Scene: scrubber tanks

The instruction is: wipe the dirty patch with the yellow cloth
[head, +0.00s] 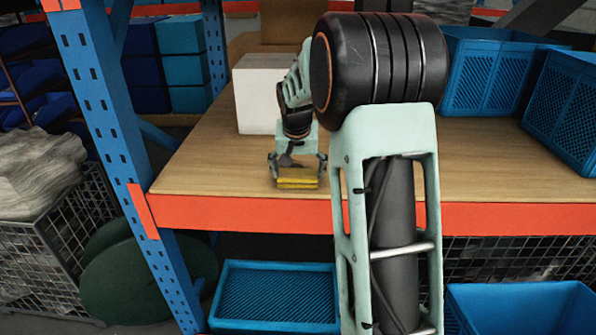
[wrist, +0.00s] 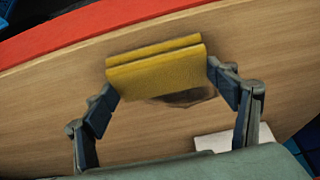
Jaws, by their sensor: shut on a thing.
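The yellow cloth (head: 298,179) is a folded block held between the fingertips of my gripper (head: 296,166), close to the front edge of the wooden shelf. In the wrist view the cloth (wrist: 156,65) spans between the two fingers of my gripper (wrist: 160,76). A dark dirty patch (wrist: 185,98) shows on the wood right beside the cloth, partly hidden by it. In the head view a bit of dark smudge (head: 288,161) shows behind the cloth, between the fingers. I cannot tell whether the cloth touches the wood.
A white box (head: 262,95) stands on the shelf (head: 205,160) behind my gripper. Blue crates (head: 490,75) stand at the right. A blue upright post (head: 105,100) is at the left, and an orange beam (head: 250,213) runs along the front edge. The wood left of my gripper is clear.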

